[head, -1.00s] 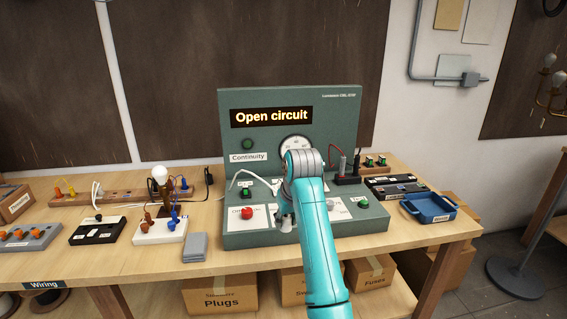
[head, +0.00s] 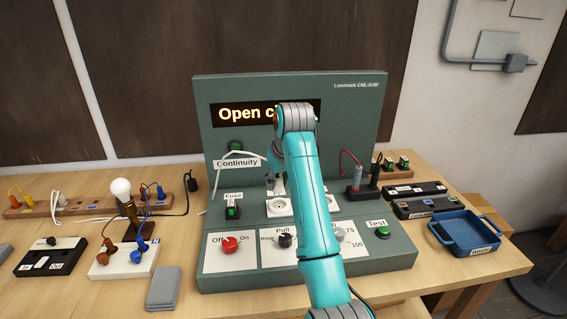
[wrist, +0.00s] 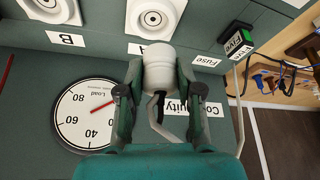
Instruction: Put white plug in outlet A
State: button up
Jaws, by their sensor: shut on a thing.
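My gripper (wrist: 157,88) is shut on the white plug (wrist: 160,66), whose cable trails back between the fingers. In the head view my gripper (head: 275,165) is partly behind my arm, above the white outlet (head: 279,208) on the tester's sloped panel. In the wrist view that outlet (wrist: 154,17) lies just ahead of the plug, with a visible gap in the picture. Its label (wrist: 137,49) is mostly covered by the plug, so its letter cannot be read. The other outlet (wrist: 48,9) has the label B (wrist: 66,40) beside it.
The green fuse holder (head: 232,210) stands left of the outlets. Red and black leads rise from a black block (head: 362,190) at the right. Knobs, including the red one (head: 230,245), line the front. A blue tray (head: 466,234) is on the bench at right.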

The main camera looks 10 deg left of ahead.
jog(key=shift+w, duration=0.8)
jog(key=shift+f, duration=3.1)
jog(key=shift+s+f, duration=0.1)
jog(key=shift+f, duration=0.4)
jog(key=o, duration=1.2)
